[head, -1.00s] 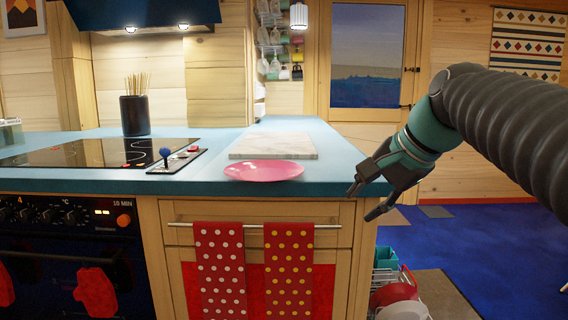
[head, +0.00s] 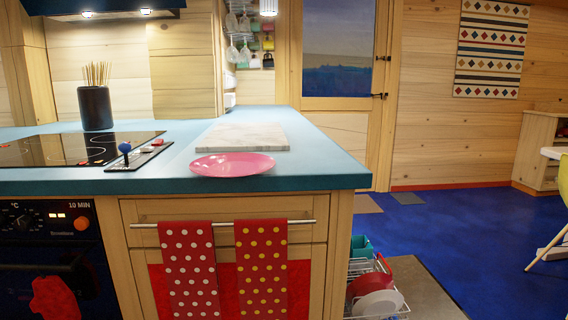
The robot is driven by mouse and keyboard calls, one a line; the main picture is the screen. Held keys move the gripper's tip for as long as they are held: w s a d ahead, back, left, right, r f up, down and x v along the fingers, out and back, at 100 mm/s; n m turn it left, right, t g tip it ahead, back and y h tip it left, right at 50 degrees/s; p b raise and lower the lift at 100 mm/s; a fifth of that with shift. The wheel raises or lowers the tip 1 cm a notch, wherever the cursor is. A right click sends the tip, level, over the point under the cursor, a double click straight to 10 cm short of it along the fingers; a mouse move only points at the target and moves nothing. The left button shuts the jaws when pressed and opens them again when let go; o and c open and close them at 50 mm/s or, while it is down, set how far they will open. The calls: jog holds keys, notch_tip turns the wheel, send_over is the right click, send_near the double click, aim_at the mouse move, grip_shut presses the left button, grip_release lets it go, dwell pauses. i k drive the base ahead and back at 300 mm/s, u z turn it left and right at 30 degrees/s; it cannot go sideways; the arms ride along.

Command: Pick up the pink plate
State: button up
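The pink plate (head: 232,164) lies flat near the front edge of the blue countertop (head: 310,176). It is just in front of a pale marble board (head: 243,137). Nothing covers it. My gripper and arm do not show in the head view now.
A cooktop (head: 70,148) and a small lever panel (head: 138,154) lie left of the plate. A dark pot of sticks (head: 96,107) stands behind. Two dotted towels (head: 189,268) hang on the front rail. A dish rack (head: 374,290) stands on the floor right. Blue floor (head: 440,235) is open there.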

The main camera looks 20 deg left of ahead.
aim_at(228, 164)
jog(key=z, duration=1.25)
jog(key=i, duration=0.7)
jog(key=u, duration=2.3)
